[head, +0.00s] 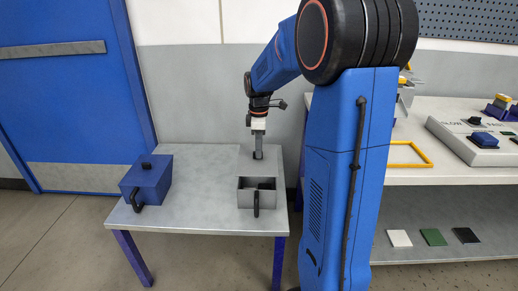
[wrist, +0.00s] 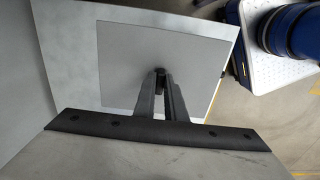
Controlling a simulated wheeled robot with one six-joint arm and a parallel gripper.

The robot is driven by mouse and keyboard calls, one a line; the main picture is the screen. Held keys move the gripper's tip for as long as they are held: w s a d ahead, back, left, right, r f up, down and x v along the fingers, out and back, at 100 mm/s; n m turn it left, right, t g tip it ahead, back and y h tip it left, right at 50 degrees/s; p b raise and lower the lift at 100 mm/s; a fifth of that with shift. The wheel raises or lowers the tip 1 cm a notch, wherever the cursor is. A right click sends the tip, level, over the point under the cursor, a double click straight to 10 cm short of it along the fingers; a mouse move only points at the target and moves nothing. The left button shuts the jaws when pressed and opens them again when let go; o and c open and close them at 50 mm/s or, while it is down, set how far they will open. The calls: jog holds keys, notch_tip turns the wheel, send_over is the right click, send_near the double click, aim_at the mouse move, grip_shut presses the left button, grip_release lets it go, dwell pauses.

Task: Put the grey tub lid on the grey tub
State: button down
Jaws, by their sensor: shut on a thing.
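The grey tub (head: 244,198) stands open on the small table, with a black handle on its front and something dark inside. The grey tub lid (head: 271,165) is a flat grey square with a small black knob; it barely stands out from the tabletop, behind the tub. It fills much of the wrist view (wrist: 130,60). My gripper (head: 258,153) points down behind the tub and is shut on the lid's knob; its fingers also show in the wrist view (wrist: 161,82). I cannot tell whether the lid touches the table.
A blue tub (head: 147,188) with a knobbed blue lid stands on the left of the grey table (head: 190,215). The table between the tubs is clear. A white bench (head: 440,176) with a yellow frame (head: 409,165) and a switch box (head: 482,155) stands at right.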

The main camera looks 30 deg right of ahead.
aim_at(259, 162)
jog(key=shift+f, duration=3.05)
jog(key=c, duration=1.7)
grip_release()
jog(key=shift+c, duration=0.2)
notch_tip(259, 162, up, 17)
jog(key=shift+r, duration=0.2)
